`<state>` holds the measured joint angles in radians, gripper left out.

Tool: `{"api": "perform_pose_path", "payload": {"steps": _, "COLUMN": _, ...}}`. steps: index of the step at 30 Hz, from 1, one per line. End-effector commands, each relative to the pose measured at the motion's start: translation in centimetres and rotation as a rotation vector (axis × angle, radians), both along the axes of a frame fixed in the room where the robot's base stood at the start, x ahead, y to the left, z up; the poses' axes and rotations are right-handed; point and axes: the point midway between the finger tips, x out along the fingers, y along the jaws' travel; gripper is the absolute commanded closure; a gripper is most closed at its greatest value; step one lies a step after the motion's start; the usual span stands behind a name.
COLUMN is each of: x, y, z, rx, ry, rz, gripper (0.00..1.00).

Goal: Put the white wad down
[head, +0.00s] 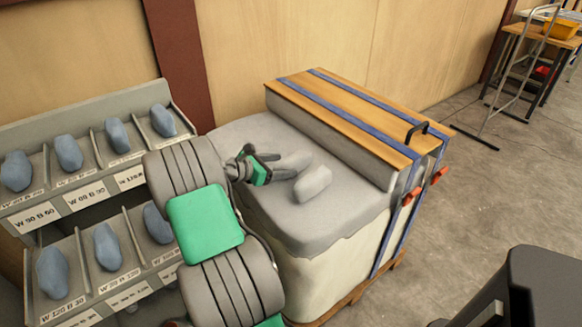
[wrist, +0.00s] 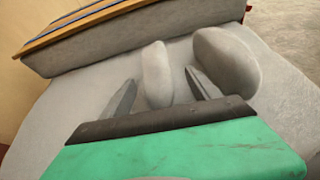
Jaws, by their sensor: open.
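Two pale grey-white wads lie on the top of a large soft grey-white block (head: 255,210). One narrow wad (wrist: 156,72) stands between the spread fingers of my gripper (wrist: 160,84), with visible space on both sides. This wad (head: 295,160) also shows just beyond the fingers in the head view. A thicker wad (wrist: 228,62) lies to the right of the fingers, and in the head view that wad (head: 313,184) is nearer the front. My gripper (head: 281,166) is open, low over the block's top. I cannot tell whether the fingers touch the block.
A wooden board (head: 350,112) with blue straps and red clips lies over a raised part of the block behind the wads. A grey rack (head: 75,195) with several blue lumps in labelled bays stands at the left. A wall is behind. Open floor (head: 480,200) lies to the right.

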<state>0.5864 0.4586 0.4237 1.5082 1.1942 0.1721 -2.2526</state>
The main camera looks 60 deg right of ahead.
Motion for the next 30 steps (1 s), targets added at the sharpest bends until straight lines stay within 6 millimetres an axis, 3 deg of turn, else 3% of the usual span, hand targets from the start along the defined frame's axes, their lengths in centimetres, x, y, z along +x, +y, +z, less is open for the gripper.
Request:
{"api": "perform_pose_path", "payload": {"steps": 8, "x": -1.4, "y": -4.2, "z": -1.6, "rx": 0.001, "ry": 0.001, "rz": -0.001, "gripper": 0.29}}
{"api": "perform_pose_path", "payload": {"steps": 16, "x": -1.4, "y": -4.6, "z": -1.7, "rx": 0.001, "ry": 0.0, "rz": 0.005, "gripper": 0.29}}
{"api": "perform_pose_path", "payload": {"steps": 30, "x": -1.4, "y": -4.6, "z": -1.7, "rx": 0.001, "ry": 0.0, "rz": 0.004, "gripper": 0.68}}
